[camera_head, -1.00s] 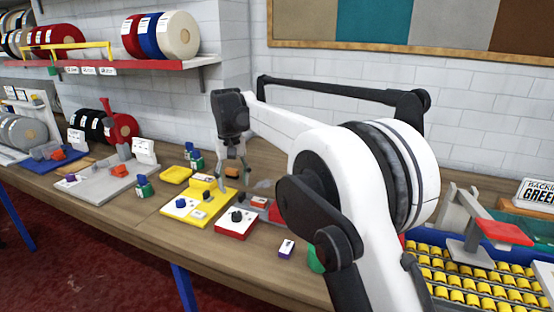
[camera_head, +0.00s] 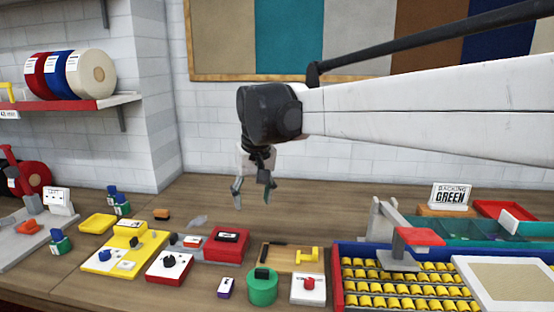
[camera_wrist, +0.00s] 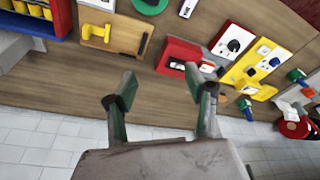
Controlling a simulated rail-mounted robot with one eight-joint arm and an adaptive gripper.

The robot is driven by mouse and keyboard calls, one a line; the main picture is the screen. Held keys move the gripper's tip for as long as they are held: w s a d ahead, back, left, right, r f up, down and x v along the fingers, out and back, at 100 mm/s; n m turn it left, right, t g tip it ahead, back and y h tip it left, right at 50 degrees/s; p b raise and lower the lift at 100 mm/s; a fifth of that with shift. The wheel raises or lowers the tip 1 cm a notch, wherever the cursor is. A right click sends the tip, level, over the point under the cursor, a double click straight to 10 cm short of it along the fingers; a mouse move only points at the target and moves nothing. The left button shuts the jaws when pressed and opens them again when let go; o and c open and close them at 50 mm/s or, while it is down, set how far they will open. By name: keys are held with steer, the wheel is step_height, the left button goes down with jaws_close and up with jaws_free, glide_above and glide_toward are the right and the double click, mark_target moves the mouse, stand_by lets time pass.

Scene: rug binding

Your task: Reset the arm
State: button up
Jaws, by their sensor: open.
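My gripper (camera_head: 254,196) hangs in the air above the back of the workbench (camera_head: 350,205), in front of the white brick wall. Its fingers point down and are spread apart with nothing between them. In the wrist view the open fingertips (camera_wrist: 160,98) stand over bare bench. The arm reaches in from the right of the head view, its long white link nearly level.
Below stand a yellow control box (camera_head: 125,245), a white-topped red box (camera_head: 169,267), a red block (camera_head: 227,244) and a green cylinder (camera_head: 262,289). A blue-rimmed tray of yellow rollers (camera_head: 410,289) is at right. A shelf (camera_head: 75,107) with spools is at left.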

steer(key=s+d+f+m+t, duration=0.1)
steer(key=s+d+m+t, duration=0.1)
steer(key=s+d, duration=1.25)
steer(key=s+d+f+m+t+h, duration=0.1)
steer(key=s+d+f+m+t, duration=0.1)
steer(key=s+d+f, duration=0.7)
steer(key=s+d, duration=0.2)
steer(key=shift+s+d+f+t, duration=0.2)
steer(key=shift+s+t, duration=0.1)
steer(key=shift+s, duration=0.1)
